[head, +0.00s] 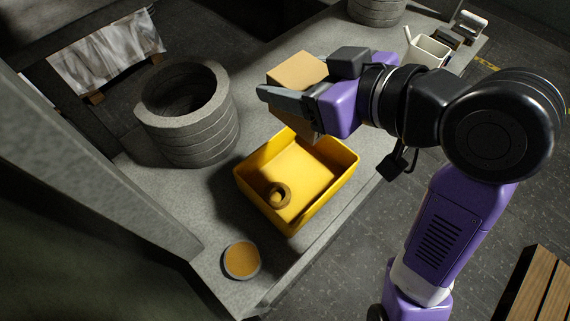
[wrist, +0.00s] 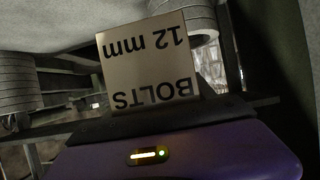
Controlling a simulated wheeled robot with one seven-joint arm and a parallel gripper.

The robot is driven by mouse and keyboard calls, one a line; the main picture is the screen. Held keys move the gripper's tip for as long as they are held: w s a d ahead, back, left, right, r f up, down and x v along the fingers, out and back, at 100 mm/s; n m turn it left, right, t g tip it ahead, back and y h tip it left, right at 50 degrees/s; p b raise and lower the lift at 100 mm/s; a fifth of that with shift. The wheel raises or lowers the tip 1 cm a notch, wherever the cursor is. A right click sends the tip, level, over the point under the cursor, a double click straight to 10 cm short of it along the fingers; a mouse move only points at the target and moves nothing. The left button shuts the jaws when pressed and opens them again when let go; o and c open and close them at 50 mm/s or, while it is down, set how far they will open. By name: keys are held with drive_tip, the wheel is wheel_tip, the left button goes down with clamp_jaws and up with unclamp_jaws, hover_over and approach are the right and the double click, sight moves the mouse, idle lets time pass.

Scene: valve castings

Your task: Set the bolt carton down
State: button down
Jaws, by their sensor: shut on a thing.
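The bolt carton (head: 298,69) is a tan cardboard box. My gripper (head: 283,98) is shut on it; the fingers cover its middle, and part of its side shows below them. In the head view the carton's lower end overlaps the far rim of the yellow bin; I cannot tell how high it is held. In the wrist view the carton (wrist: 148,65) fills the middle, with "BOLTS 12 mm" upside down on its face, just beyond the dark fingers (wrist: 150,118).
A grey bench (head: 210,195) carries a yellow bin (head: 335,190) with a small ring-shaped part (head: 278,194) inside. A stack of grey rings (head: 187,125) stands left. A round orange-topped dish (head: 242,260) is nearer. A white container (head: 428,52) stands at the far right.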

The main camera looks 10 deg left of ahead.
wheel_tip(320, 180, down, 20)
drive_tip(key=shift+s+f+b, duration=0.1)
drive_tip(key=shift+b, duration=0.25)
idle(0.4)
drive_tip(key=shift+f, duration=0.15)
drive_tip(key=shift+c, duration=1.6)
unclamp_jaws()
drive_tip(key=shift+d+r, duration=0.15)
drive_tip(key=shift+r, duration=0.05)
drive_tip(key=v, duration=1.1)
drive_tip(key=shift+s+d+b, duration=0.2)
drive_tip(key=shift+d+b, duration=0.05)
drive_tip(key=shift+b, duration=0.15)
